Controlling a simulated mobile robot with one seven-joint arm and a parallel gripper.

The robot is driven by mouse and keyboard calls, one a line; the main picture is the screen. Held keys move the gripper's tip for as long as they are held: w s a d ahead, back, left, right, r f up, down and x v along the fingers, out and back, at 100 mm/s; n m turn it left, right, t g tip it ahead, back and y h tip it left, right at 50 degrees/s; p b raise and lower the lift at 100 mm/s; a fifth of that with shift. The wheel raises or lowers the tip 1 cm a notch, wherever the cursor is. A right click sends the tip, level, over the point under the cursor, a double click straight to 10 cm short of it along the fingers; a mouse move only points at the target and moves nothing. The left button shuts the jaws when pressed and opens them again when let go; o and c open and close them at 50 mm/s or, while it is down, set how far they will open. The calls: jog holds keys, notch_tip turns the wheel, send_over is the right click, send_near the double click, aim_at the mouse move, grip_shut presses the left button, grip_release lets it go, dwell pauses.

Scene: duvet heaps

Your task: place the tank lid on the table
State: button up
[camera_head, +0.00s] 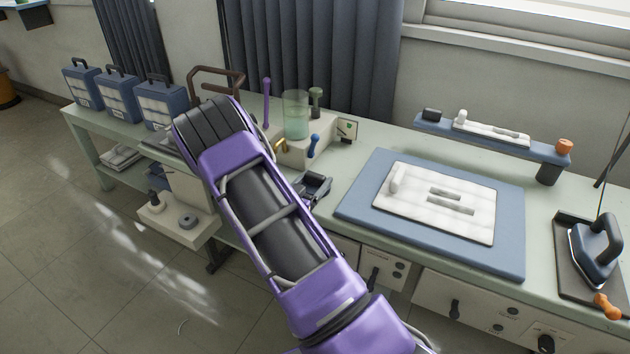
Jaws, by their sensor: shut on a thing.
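My arm's purple and black links fill the lower middle and reach up over the left part of the table. No tank lid can be made out for certain. A clear cylinder with green contents (296,118) stands upright on a pale block (302,153) at the back of the table. The pale green table (365,146) runs along the wall.
A blue mat (360,208) bears a folded white quilted piece (430,200). An iron (597,250) stands on a dark pad at right. A raised blue shelf (500,144) is behind. Several blue boxes (160,103) stand at left. Bare tabletop shows between the block and mat.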

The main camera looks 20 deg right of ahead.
jog(key=o, duration=1.3)
jog(key=shift+f, duration=0.1)
jog(key=shift+r, duration=0.2)
jog(key=v, duration=1.2)
jog(key=shift+p, duration=0.45)
